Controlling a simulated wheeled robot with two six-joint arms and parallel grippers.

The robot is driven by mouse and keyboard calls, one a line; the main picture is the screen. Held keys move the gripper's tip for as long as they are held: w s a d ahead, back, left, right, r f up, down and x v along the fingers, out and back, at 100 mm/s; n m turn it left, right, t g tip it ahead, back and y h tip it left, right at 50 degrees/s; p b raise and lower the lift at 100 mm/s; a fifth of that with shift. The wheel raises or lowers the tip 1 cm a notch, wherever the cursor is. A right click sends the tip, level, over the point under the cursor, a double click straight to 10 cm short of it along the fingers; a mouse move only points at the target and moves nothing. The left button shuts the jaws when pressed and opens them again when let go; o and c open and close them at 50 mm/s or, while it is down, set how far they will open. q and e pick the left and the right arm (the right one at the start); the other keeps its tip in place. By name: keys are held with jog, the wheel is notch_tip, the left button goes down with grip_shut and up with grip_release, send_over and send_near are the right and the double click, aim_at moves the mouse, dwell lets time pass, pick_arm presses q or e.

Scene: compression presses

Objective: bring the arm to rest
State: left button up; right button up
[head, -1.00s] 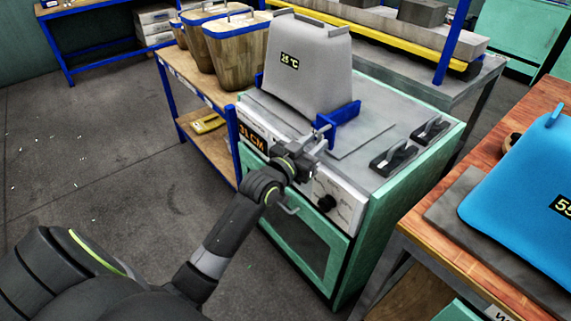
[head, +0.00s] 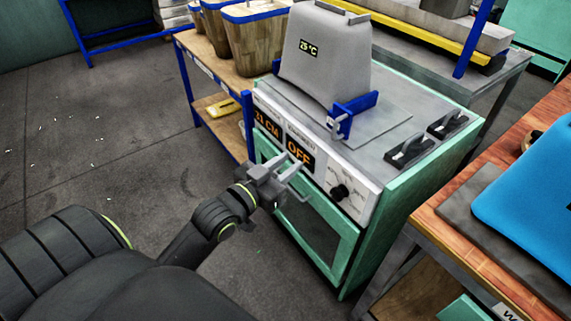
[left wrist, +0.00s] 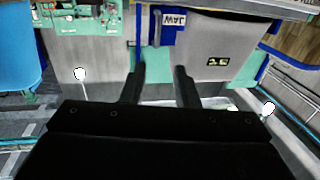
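My left arm comes in from the lower left of the head view. Its gripper (head: 298,178) is held in front of the green press cabinet (head: 402,225), near the control panel. In the left wrist view the two fingers (left wrist: 160,75) stand apart with nothing between them. The grey block (head: 325,62) with a "25 °C" label stands upright on the cabinet top, and a blue jaw (head: 355,112) is at its front right. My gripper is apart from both. My right gripper is not in view.
The panel display (head: 299,151) reads "OFF", beside one reading "31 CM". Two black switches (head: 410,150) sit on the cabinet top. Wooden bins (head: 255,45) stand on a table behind. A blue block (head: 535,200) lies on the right bench. Floor at the left is open.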

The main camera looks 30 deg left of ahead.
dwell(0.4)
pick_arm(q)
jog(key=a+f+n+g+y+p, duration=0.1)
jog(key=a+f+g+y+p, duration=0.15)
jog(key=f, duration=0.65)
jog(key=a+f+n+g+y+p, duration=0.1)
jog(key=a+f+g, duration=0.15)
jog(key=f, duration=0.65)
jog(key=s+a+f+g+p, duration=0.1)
jog(key=s+f+g, duration=0.15)
jog(key=f, duration=0.45)
jog(key=s+a+f+g+p, duration=0.1)
jog(key=s+f, duration=0.3)
jog(key=f, duration=0.2)
jog(key=s+d+f+g+p, duration=0.1)
jog(key=s+f, duration=0.4)
jog(key=s, duration=0.5)
jog(key=s+d+f+g+p, duration=0.1)
jog(key=s+f+g, duration=0.3)
jog(key=s, duration=0.6)
jog(key=s+d+f+g+p, duration=0.1)
jog(key=s+d+f+g, duration=0.1)
jog(key=s+f, duration=0.6)
jog(key=s+g, duration=0.1)
jog(key=s, duration=0.2)
jog(key=shift+d+f+p, duration=0.25)
jog(key=shift+d+p, duration=0.1)
jog(key=shift+p, duration=0.05)
jog(key=shift+s, duration=0.1)
